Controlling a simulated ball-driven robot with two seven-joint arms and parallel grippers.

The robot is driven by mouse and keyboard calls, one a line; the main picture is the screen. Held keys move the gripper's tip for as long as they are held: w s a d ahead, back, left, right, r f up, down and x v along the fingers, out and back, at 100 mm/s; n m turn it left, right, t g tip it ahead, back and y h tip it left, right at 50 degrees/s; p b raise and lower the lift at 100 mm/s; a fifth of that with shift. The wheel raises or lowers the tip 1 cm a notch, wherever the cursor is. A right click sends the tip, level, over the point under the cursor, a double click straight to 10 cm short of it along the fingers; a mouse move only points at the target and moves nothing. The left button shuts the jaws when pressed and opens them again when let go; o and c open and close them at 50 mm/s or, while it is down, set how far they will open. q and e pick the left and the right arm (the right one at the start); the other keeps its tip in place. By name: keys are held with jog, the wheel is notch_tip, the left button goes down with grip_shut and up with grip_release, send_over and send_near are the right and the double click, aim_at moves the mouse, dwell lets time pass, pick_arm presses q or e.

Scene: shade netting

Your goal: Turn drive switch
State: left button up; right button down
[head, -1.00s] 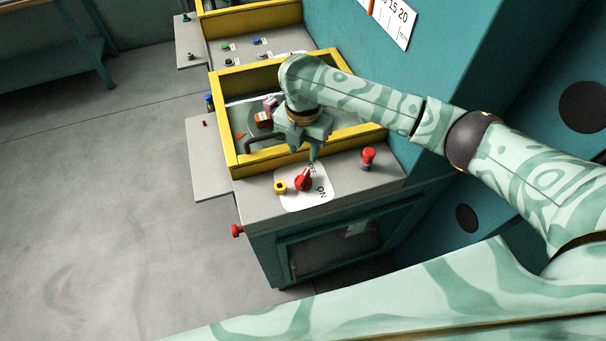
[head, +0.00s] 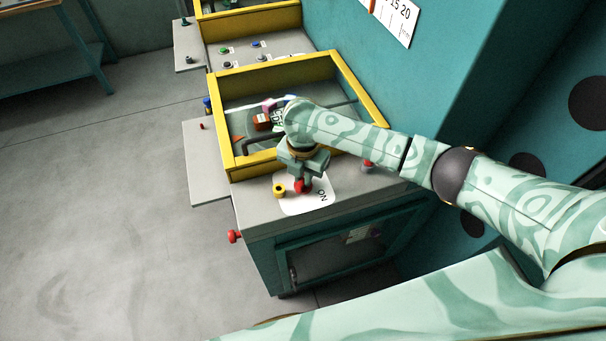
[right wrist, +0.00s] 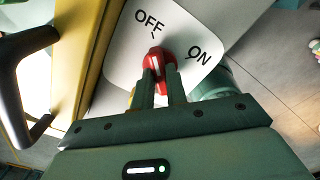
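The red drive switch (head: 303,186) sits on a white plate on top of the near cabinet. In the right wrist view the red knob (right wrist: 157,60) has a white mark, and the plate reads OFF and ON. The mark points about toward OFF. My right gripper (head: 301,180) is down at the switch and hides part of it. Its two fingers (right wrist: 161,85) lie on either side of the knob's near part with a narrow gap between them. Whether they press on it I cannot tell. My left gripper is out of view.
A red knob (head: 367,165) is partly hidden behind my right arm. A yellow-framed box (head: 240,172) rises behind the switch. Another red knob (head: 235,236) sticks out from the cabinet's left side. The floor at left is clear.

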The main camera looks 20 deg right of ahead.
jog(key=shift+r+m+p, duration=0.2)
jog(key=shift+m+p, duration=0.1)
jog(key=shift+p, duration=0.35)
jog(key=m+p, duration=0.6)
jog(key=p, duration=0.2)
jog(key=shift+m+p, duration=0.6)
jog(key=m+p, duration=0.2)
jog(key=m, duration=0.2)
jog(key=shift+a+m+p, duration=0.1)
jog(key=shift+m+p, duration=0.2)
jog(key=shift+p, duration=0.1)
jog(key=m+p, duration=0.1)
jog(key=m, duration=0.2)
jog(key=shift+f, duration=0.1)
jog(key=shift+m+p, duration=0.35)
jog(key=shift+m, duration=0.85)
